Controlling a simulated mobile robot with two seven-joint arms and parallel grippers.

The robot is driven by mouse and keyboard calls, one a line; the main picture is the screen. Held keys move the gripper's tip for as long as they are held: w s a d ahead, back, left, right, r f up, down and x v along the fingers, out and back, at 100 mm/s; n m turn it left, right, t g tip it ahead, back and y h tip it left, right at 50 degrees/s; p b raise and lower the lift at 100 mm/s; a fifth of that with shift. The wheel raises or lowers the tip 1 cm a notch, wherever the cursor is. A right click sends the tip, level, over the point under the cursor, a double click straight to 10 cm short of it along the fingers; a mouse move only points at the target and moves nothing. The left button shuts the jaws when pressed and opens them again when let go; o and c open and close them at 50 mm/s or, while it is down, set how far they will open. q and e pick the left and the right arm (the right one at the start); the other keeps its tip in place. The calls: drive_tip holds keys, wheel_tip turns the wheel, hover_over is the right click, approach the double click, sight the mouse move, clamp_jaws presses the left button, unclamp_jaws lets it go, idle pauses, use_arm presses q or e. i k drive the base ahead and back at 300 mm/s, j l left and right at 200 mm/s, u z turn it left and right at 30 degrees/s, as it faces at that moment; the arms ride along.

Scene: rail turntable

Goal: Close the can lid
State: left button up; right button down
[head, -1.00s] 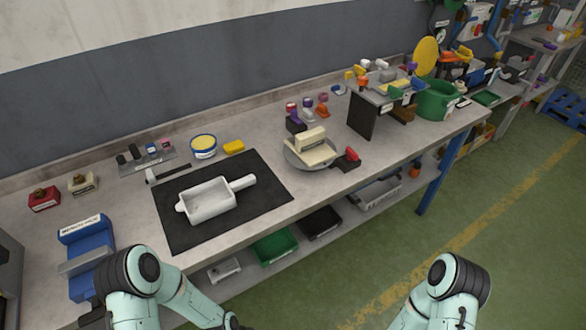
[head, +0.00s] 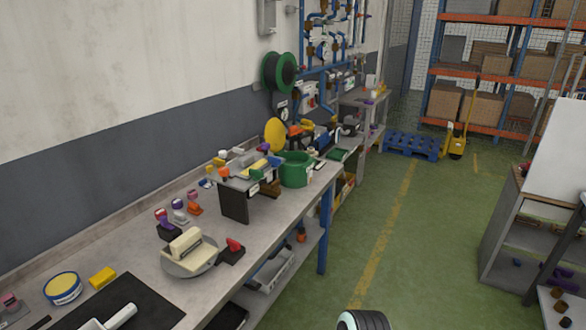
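A round green can (head: 296,170) stands near the far end of the workbench. A yellow disc-shaped lid (head: 275,134) stands upright behind the can's rim, so the can looks open at the top. I cannot see clearly how the lid joins the can. Neither of my grippers is in view. Only a piece of one of my arms shows at the bottom edge.
A small raised stand (head: 236,200) with several items is on the bench (head: 215,225) just before the can. A beige block sits on a grey disc (head: 190,262) nearer me. A yellow-topped tin (head: 62,288) is at lower left. The green floor to the right is open.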

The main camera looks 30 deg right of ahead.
sight(275, 133)
drive_tip(key=i+l+u, duration=0.1)
drive_tip(key=l, duration=0.3)
drive_tip(key=i+l, duration=0.15)
drive_tip(key=l, duration=0.2)
drive_tip(key=i+l+u, duration=0.15)
drive_tip(key=l, duration=0.25)
drive_tip(key=i+l+u, duration=0.15)
drive_tip(key=l+u, duration=0.15)
drive_tip(key=l, duration=0.45)
drive_tip(key=l+u, duration=0.3)
drive_tip(key=l, duration=0.5)
drive_tip(key=l+u, duration=0.3)
drive_tip(key=l, duration=0.5)
drive_tip(key=k+l+u, duration=0.1)
drive_tip(key=l+u, duration=0.25)
drive_tip(key=l, duration=0.4)
drive_tip(key=k+l+u, duration=0.15)
drive_tip(key=l, duration=0.2)
drive_tip(key=k+l+u, duration=0.1)
drive_tip(key=l, duration=0.2)
drive_tip(key=k+l+u, duration=0.15)
drive_tip(key=k+l, duration=0.05)
drive_tip(key=l, duration=0.1)
